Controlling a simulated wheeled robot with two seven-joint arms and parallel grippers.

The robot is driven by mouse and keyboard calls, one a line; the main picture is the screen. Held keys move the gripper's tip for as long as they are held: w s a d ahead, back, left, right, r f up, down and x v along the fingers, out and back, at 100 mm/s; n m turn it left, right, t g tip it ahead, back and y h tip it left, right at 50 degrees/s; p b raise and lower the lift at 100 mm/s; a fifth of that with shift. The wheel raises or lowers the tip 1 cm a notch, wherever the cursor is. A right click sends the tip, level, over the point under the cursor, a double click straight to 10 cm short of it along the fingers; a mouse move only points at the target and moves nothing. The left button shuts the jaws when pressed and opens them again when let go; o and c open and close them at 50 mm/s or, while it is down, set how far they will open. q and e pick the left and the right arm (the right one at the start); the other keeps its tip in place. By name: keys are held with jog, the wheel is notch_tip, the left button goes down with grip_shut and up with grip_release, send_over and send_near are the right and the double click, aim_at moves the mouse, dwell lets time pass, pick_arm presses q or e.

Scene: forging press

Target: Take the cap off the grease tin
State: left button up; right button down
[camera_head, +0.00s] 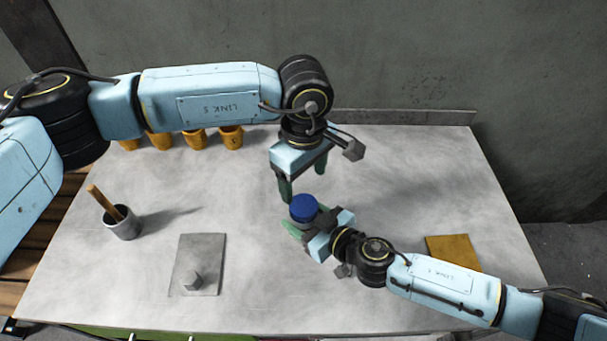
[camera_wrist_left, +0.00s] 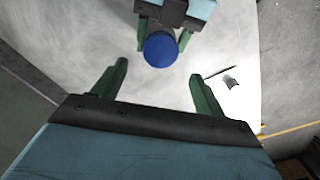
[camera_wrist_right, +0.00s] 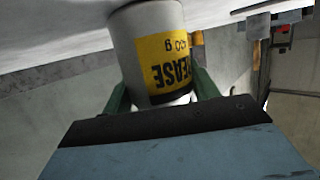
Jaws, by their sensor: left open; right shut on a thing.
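The blue cap (camera_head: 303,207) sits on the grease tin, whose body is mostly hidden in the head view. The right wrist view shows the pale tin (camera_wrist_right: 132,35) with its yellow GREASE label upside down; the cap does not show there. My right gripper (camera_head: 308,223) is shut around the tin's side. My left gripper (camera_head: 302,183) is open and points down, just above and behind the cap. In the left wrist view the cap (camera_wrist_left: 160,50) appears between and beyond the two green fingertips, with a gap on each side.
Several orange cups (camera_head: 231,138) stand at the back left, beneath my left arm. A grey cup (camera_head: 124,230) with a wooden-handled tool is at left. A metal plate (camera_head: 204,255) with a small block lies front left. A mustard pad (camera_head: 453,250) lies at right, near my right arm.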

aim_at(303, 205)
pick_arm(q)
jog(key=shift+f, duration=0.5)
notch_tip(303, 205, down, 7)
jog(key=c, duration=1)
jog(key=n, duration=0.9)
jog(key=shift+r, duration=0.1)
jog(key=shift+r, duration=0.15)
